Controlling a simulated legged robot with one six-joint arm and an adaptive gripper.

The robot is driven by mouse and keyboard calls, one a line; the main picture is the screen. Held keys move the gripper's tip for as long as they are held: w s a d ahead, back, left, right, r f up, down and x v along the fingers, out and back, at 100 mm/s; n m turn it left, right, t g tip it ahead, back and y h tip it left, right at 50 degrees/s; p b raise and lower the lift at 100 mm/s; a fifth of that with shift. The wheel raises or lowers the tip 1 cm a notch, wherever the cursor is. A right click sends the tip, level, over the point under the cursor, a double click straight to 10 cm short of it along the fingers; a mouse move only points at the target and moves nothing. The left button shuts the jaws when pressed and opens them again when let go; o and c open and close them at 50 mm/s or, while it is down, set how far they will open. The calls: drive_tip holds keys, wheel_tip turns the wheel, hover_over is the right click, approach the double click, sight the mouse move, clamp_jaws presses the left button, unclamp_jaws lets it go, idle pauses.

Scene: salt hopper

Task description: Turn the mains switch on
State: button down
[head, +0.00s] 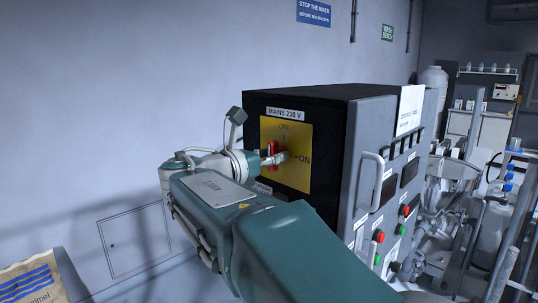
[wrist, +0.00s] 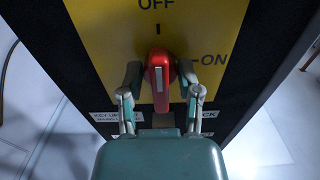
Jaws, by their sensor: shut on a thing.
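The mains switch is a red handle (wrist: 160,72) on a yellow plate (head: 299,174) marked OFF at the top and ON at the right. In the wrist view the handle stands upright, in line with the OFF mark. In the head view the red handle (head: 272,150) shows partly behind my fingers. My gripper (head: 278,158) reaches the plate from the left. In the wrist view my gripper (wrist: 161,80) has one finger on each side of the handle and is shut on it.
The plate is on the black side of a grey control cabinet (head: 376,150) under a MAINS 230 V label (head: 285,113). The cabinet front has a long handle (head: 371,182) and red and green buttons. A paper sack (head: 32,280) stands at the lower left.

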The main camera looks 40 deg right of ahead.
drive_tip(key=shift+a+m, duration=0.1)
drive_tip(key=shift+m, duration=0.2)
drive_tip(key=m, duration=0.3)
drive_tip(key=shift+m, duration=0.4)
drive_tip(key=m, duration=0.4)
drive_tip(key=shift+s, duration=0.1)
drive_tip(key=m, duration=0.5)
drive_tip(key=shift+s+f, duration=0.1)
drive_tip(key=shift+f, duration=0.05)
drive_tip(key=m, duration=0.4)
drive_tip(key=shift+f, duration=0.25)
drive_tip(key=shift+f+m, duration=0.1)
drive_tip(key=shift+m, duration=0.2)
drive_tip(key=c, duration=0.6)
unclamp_jaws()
drive_tip(key=shift+c, duration=0.2)
drive_tip(key=shift+a, duration=0.1)
